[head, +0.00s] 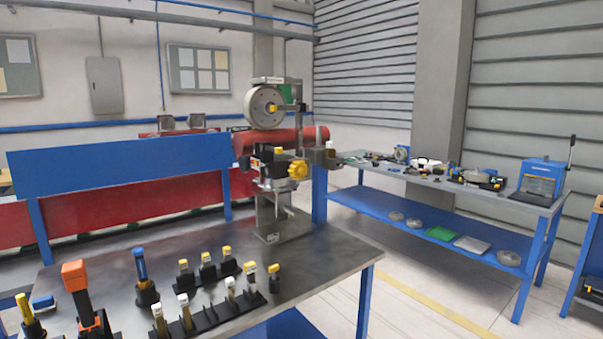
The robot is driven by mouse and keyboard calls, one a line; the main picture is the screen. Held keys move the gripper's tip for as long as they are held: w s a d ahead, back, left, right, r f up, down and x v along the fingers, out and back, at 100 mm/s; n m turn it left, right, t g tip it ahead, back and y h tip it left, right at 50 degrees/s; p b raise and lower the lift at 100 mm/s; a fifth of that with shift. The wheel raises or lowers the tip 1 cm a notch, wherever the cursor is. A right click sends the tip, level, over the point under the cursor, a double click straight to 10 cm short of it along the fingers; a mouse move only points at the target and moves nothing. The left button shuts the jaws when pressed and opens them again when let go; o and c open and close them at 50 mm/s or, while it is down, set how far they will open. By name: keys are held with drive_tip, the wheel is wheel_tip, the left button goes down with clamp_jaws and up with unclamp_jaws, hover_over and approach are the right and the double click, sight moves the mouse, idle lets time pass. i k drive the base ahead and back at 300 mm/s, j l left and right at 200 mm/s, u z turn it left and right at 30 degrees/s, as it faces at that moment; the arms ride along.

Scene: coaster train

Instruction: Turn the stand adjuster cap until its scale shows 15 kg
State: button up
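A metal stand (266,222) rises from the far right part of the dark-topped workbench (330,262). It carries a pale wheel (265,107) near its top. A lobed yellow knob (298,170) is on its front, above a grey round part. I cannot tell for sure which part of the stand is the adjuster cap, and no scale can be read at this size. My gripper is not in view.
Several yellow-capped tools stand in black racks (235,312) at the bench's front. An orange-headed tool (75,276) and a blue-handled tool (142,266) stand left of them. A second bench (345,194) with parts is at right. Pale floor (420,275) lies between the benches.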

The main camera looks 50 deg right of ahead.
sight(298, 170)
drive_tip(key=z, duration=0.55)
drive_tip(key=i+j+z, duration=0.8)
drive_tip(key=i+j, duration=0.1)
drive_tip(key=j, duration=0.25)
drive_tip(key=i+j+z, duration=0.1)
drive_tip(key=j, duration=0.25)
drive_tip(key=i+j, duration=0.15)
drive_tip(key=j, duration=0.15)
drive_tip(key=i+j+z, duration=0.1)
drive_tip(key=j, duration=0.25)
drive_tip(key=k+j+z, duration=0.2)
drive_tip(key=k+j, duration=0.2)
drive_tip(key=j, duration=0.2)
drive_tip(key=k+j+z, duration=0.2)
drive_tip(key=k+j, duration=0.25)
drive_tip(key=j, duration=0.1)
